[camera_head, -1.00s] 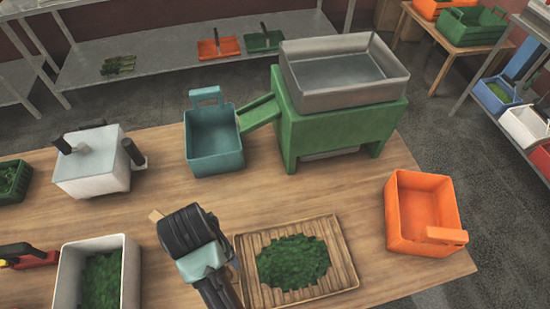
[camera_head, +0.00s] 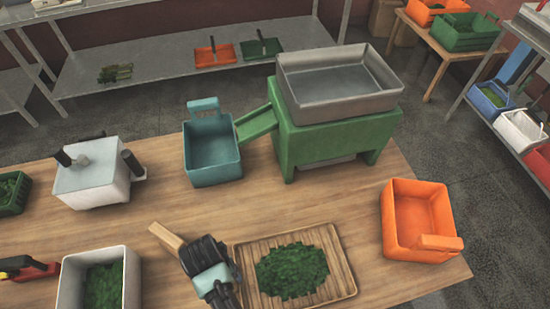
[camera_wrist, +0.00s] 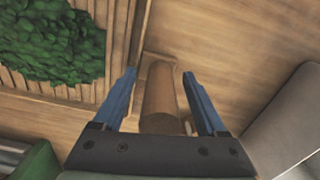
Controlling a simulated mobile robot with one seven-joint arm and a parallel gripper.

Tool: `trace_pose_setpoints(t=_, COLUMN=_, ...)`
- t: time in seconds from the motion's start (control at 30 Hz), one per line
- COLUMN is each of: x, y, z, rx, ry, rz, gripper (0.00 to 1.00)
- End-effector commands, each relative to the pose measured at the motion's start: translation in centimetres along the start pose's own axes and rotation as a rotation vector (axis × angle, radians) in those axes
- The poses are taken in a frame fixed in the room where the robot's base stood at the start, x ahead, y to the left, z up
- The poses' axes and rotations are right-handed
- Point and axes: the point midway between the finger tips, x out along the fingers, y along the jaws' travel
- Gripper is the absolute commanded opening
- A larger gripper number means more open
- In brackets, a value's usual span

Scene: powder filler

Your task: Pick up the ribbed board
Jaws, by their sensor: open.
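A ribbed, slatted wooden board (camera_head: 242,262) lies on the table at the front, with a pile of green leaves on it. It also shows at the upper left of the wrist view (camera_wrist: 75,92). A separate plain wooden piece (camera_head: 167,236) lies just left of it, partly hidden by my arm. In the wrist view its rounded handle (camera_wrist: 160,100) stands between the fingers of my gripper (camera_wrist: 160,73). The gripper is open, with a gap on both sides of the handle. The fingertips are hidden in the head view.
A white bin of leaves (camera_head: 128,285) stands to the left. A teal bin (camera_head: 212,163), a green machine (camera_head: 325,135) and a white box (camera_head: 92,180) stand behind. An orange bin (camera_head: 405,240) is at the right. The table's middle is clear.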

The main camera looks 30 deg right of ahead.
Motion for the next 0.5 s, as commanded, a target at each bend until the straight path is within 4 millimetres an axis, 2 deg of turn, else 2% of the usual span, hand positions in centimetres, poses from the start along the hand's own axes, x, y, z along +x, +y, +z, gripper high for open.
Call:
trace_pose_setpoints(t=0.07, x=0.00, y=0.00, z=0.00, rx=0.000, ry=0.000, rz=0.000, gripper=0.74)
trace_pose_setpoints(t=0.4, x=-0.03, y=0.01, z=0.00, rx=0.000, ry=0.000, rz=0.000, gripper=0.15)
trace_pose_setpoints(t=0.5, x=-0.04, y=0.01, z=0.00, rx=0.000, ry=0.000, rz=0.000, gripper=0.00)
